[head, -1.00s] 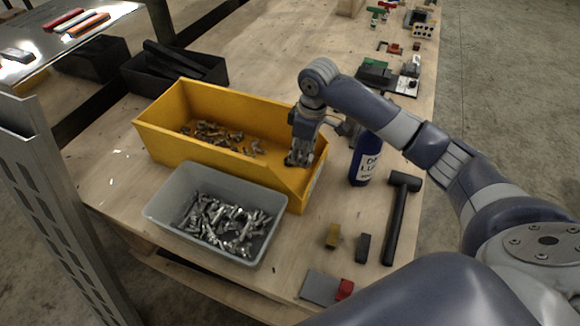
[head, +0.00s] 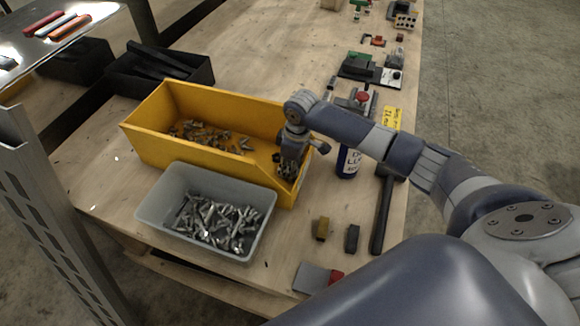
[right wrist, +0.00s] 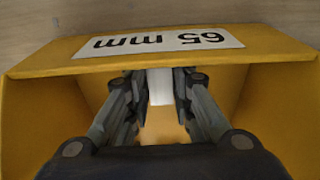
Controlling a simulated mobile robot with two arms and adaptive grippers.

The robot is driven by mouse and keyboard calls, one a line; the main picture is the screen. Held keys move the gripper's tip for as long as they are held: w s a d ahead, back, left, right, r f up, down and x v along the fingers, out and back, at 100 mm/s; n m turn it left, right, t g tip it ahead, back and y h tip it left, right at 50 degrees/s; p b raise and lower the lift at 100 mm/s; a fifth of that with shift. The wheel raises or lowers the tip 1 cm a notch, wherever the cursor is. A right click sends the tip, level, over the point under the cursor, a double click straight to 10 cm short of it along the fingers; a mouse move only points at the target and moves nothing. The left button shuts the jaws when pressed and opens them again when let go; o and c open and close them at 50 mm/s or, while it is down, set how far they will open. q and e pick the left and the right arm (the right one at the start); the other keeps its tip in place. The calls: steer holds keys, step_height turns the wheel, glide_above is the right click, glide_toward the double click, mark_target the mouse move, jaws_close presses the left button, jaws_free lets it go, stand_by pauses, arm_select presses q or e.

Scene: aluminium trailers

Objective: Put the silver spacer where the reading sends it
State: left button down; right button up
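The silver spacer (right wrist: 160,87) shows as a pale, bright block between the two fingers in the right wrist view. My right gripper (right wrist: 160,95) appears shut on it. In the head view this gripper (head: 287,182) points down inside the near right end of the yellow bin (head: 200,157), and the spacer cannot be made out there. The bin also fills the right wrist view (right wrist: 60,55). Its end wall carries a white label (right wrist: 160,42) reading "65 mm", upside down in that view. My left gripper is not in view.
A grey bin (head: 160,223) of metal parts stands in front of the yellow bin. A blue bottle (head: 348,163), a hammer (head: 382,215) and small brown (head: 321,229) and dark (head: 352,238) blocks lie to the right. A yellow sign (head: 391,119) stands behind my arm.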

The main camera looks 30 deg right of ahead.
steer(key=shift+o, duration=1.3)
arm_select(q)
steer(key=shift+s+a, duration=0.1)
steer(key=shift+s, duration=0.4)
arm_select(e)
steer(key=shift+r, duration=0.15)
arm_select(q)
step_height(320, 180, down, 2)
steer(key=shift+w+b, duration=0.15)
steer(key=shift+b, duration=0.85)
arm_select(e)
step_height(320, 180, up, 12)
steer(key=s, duration=0.1)
steer(key=shift+d, duration=0.45)
steer(key=shift+s, duration=0.1)
